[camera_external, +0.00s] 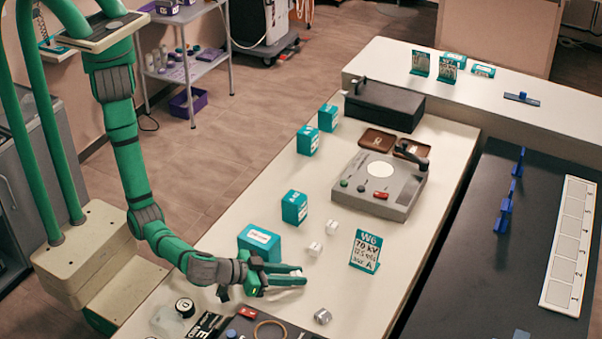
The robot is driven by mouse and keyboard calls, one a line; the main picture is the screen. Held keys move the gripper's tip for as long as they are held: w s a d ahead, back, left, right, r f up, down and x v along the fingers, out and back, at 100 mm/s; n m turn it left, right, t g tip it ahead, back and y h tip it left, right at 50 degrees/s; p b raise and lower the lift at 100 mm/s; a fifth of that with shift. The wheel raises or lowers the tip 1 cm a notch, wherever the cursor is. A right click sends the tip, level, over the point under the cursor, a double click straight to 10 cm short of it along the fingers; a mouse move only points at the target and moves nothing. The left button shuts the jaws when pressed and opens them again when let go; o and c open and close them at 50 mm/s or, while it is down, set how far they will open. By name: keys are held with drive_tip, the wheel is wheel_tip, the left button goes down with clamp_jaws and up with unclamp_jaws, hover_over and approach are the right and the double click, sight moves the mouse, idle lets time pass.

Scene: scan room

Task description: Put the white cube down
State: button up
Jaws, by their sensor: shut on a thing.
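My gripper (302,277) is low over the front part of the white table (395,235), its fingers pointing right. It is shut on a small white cube (296,272), mostly hidden by the fingers. I cannot tell whether the cube touches the tabletop. Two other small white cubes, one nearer (315,249) and one farther (332,227), stand on the table beyond the gripper. A greyish-white cube (323,316) lies on the near side, in front of the gripper.
A teal box (260,242) stands just behind the gripper, and another teal box (294,207) farther back. A teal sign (366,251) stands to the right. A grey device (380,186) stands beyond. A dark panel (262,325) lies at the near edge. Bare tabletop lies right of the fingertips.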

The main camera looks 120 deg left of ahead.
drive_tip(key=o, duration=0.8)
drive_tip(key=v, duration=1.2)
drive_tip(key=shift+r, duration=0.1)
drive_tip(key=shift+d, duration=0.1)
